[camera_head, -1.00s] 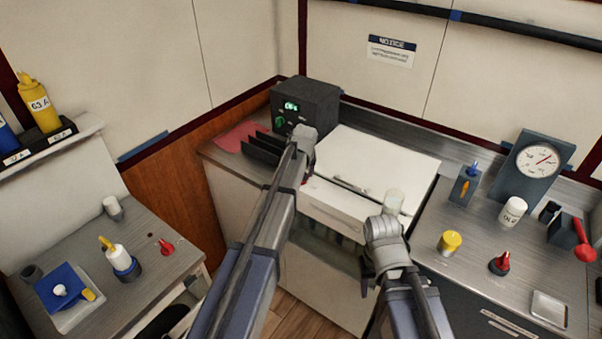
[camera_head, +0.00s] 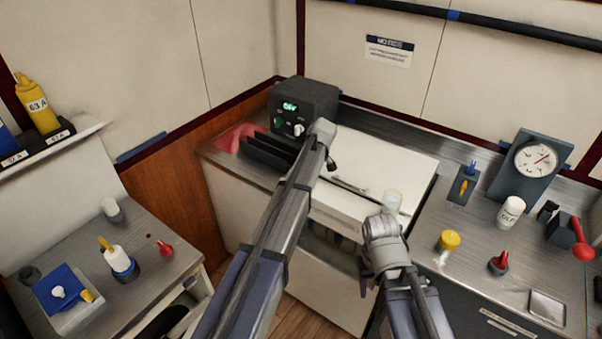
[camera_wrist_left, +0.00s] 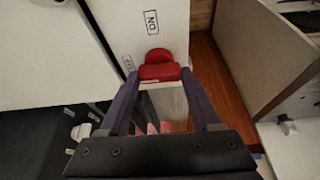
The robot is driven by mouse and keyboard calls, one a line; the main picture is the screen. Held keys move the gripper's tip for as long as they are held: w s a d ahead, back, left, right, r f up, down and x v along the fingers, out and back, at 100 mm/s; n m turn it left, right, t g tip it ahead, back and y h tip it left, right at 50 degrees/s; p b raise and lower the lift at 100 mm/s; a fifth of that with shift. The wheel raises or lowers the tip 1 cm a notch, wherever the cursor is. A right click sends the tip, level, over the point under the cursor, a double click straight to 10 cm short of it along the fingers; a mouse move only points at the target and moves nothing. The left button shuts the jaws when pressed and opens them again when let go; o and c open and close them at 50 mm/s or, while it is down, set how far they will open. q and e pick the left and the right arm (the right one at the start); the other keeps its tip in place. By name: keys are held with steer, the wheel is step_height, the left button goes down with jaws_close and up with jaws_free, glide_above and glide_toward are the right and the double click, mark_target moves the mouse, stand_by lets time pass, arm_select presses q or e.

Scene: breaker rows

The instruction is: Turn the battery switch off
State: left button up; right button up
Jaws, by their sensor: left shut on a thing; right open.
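The red battery switch knob (camera_wrist_left: 159,72) sits on a white panel in the left wrist view. An "ON" label (camera_wrist_left: 151,21) is beyond it, and a second label (camera_wrist_left: 129,63), too small to read surely, is at its left. My left gripper (camera_wrist_left: 160,80) is shut on the knob, one finger on each side. In the head view my left wrist (camera_head: 322,132) reaches over the white cabinet, and the switch is hidden there. My right gripper (camera_head: 368,272) is open and empty, in front of the cabinet.
A dark box with a green display (camera_head: 305,105) stands in the back corner beside black fins (camera_head: 268,152). A clear jar (camera_head: 391,202) stands near my right wrist. The right counter holds a gauge (camera_head: 536,160), a yellow-capped jar (camera_head: 449,241) and a red knob (camera_head: 499,263).

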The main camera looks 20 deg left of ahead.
arm_select(q)
steer(key=shift+n, duration=0.4)
steer(key=o, duration=1.4)
steer(key=shift+r, duration=0.1)
steer(key=p+v, duration=0.7)
steer(key=shift+w+d+r, duration=0.1)
steer(key=shift+d+r, duration=0.05)
steer(key=shift+r, duration=0.1)
